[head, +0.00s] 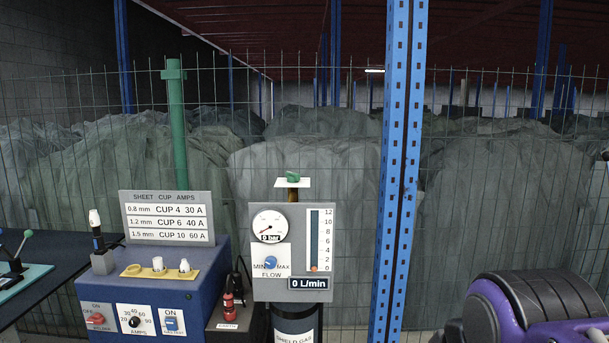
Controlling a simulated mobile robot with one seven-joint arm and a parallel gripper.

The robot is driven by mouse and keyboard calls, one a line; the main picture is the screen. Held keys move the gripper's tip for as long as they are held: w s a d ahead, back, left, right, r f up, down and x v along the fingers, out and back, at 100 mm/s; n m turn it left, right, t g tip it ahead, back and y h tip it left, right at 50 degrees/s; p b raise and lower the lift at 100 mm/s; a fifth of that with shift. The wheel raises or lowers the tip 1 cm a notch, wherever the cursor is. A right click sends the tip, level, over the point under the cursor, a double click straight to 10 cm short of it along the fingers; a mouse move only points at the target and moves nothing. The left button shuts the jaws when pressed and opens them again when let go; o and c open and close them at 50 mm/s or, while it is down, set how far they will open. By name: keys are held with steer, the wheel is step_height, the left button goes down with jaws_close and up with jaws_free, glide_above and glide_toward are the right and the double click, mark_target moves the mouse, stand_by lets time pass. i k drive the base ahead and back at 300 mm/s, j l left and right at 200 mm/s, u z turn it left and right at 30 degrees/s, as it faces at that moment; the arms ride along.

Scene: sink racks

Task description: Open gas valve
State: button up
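The gas valve is most likely the small green knob (292,177) on top of the shield gas station, in front of a white plate and above a short brown stem. Below it stands a grey panel (262,287) with a round pressure gauge (270,226) reading 0 bar, a blue flow knob (270,263) marked MIN and MAX, and a flow tube (315,240) with its orange ball at the bottom. The display (310,283) reads 0 L/min. A dark cylinder (294,324) labelled SHIELD GAS stands under the panel. My gripper is not in view.
A blue welder box (212,285) with switches, cups and a sign (167,217) stands left of the gas panel. A red-and-black torch or clamp (229,301) sits between them. A blue perforated post (398,170) rises just right of the panel. Wire fence stands behind.

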mark_target(292, 177)
steer(key=i+l, duration=0.25)
steer(key=i, duration=0.2)
steer(key=i+l, duration=0.3)
steer(key=i, duration=0.2)
